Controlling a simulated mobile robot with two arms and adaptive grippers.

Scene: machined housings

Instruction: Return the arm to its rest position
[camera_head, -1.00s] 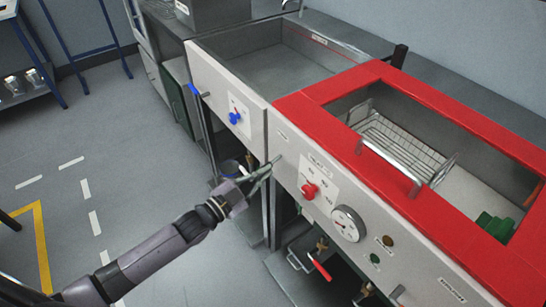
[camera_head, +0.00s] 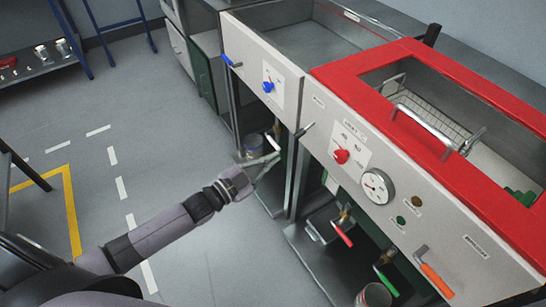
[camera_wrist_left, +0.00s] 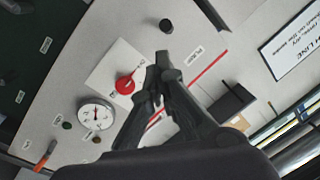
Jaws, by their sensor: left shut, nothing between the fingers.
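My left arm comes in from the lower left in the head view. Its gripper (camera_head: 270,158) is in front of the washing station's cabinet, beside the open space under the left basin. In the left wrist view the fingertips (camera_wrist_left: 162,58) are together with nothing between them. Behind them is the white front panel (camera_wrist_left: 205,30) with a red knob (camera_wrist_left: 125,86) and a round gauge (camera_wrist_left: 97,114). My right gripper does not show in either view.
The red-rimmed tank (camera_head: 440,95) holds a wire basket (camera_head: 436,118). The front panel carries a blue knob (camera_head: 268,87), a red knob (camera_head: 341,156) and a gauge (camera_head: 377,186). Orange (camera_head: 437,279) and red (camera_head: 342,236) handles stick out below.

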